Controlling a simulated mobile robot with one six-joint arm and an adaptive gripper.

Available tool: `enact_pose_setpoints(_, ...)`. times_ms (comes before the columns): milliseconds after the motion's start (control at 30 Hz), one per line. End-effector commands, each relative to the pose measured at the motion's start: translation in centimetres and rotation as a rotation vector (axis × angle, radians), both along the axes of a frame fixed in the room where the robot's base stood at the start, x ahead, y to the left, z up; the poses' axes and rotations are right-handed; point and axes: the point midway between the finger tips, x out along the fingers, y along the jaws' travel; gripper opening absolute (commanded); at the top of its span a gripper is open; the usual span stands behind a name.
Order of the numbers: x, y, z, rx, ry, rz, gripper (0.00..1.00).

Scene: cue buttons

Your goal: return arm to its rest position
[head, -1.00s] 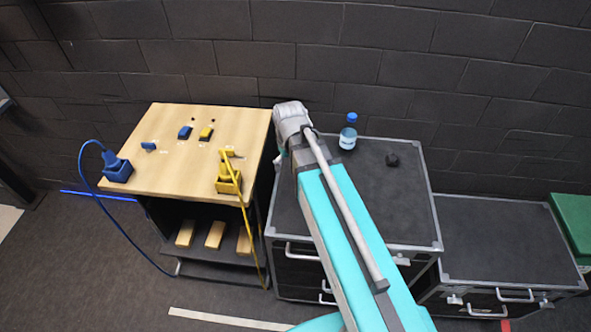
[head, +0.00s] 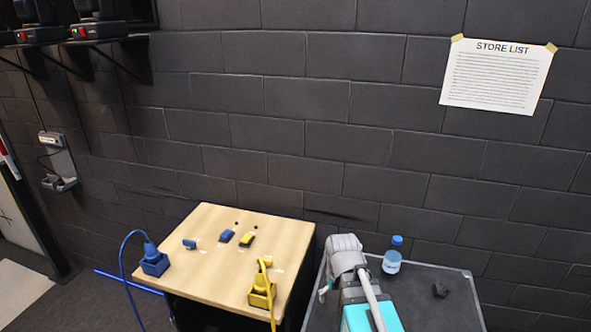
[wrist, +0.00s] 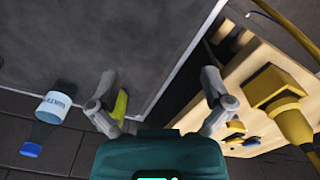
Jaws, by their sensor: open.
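My arm, teal and grey (head: 371,313), reaches up from the bottom of the head view. Its grey wrist end (head: 344,254) is beside the right edge of the wooden-topped table and over the left part of the dark case. My gripper (wrist: 160,88) shows in the wrist view with its two grey fingers spread apart and nothing between them. A small yellow-green piece (wrist: 120,105) shows beside the left finger; I cannot tell what it belongs to. In the head view the arm mostly hides the gripper.
The wooden table (head: 215,270) carries blue (head: 154,262) and yellow (head: 262,291) plug-like blocks with cables, and small buttons (head: 226,236). A store list (head: 498,75) hangs on the wall.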

Motion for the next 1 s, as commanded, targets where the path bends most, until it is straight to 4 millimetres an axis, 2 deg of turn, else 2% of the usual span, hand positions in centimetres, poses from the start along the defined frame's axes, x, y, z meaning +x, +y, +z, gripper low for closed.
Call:
enact_pose_setpoints(33, -0.7, -0.3, -1.3, 0.0, 0.0, -0.017, 1.0)
enact_pose_setpoints(100, -1.3, -0.6, -2.3, 0.0, 0.0, -0.042, 1.0)
enact_pose_setpoints(300, -2.7, -1.5, -4.1, 0.0, 0.0, -0.103, 1.0)
enact_pose_setpoints(1000, -2.9, -1.6, -4.3, 0.0, 0.0, -0.121, 1.0)
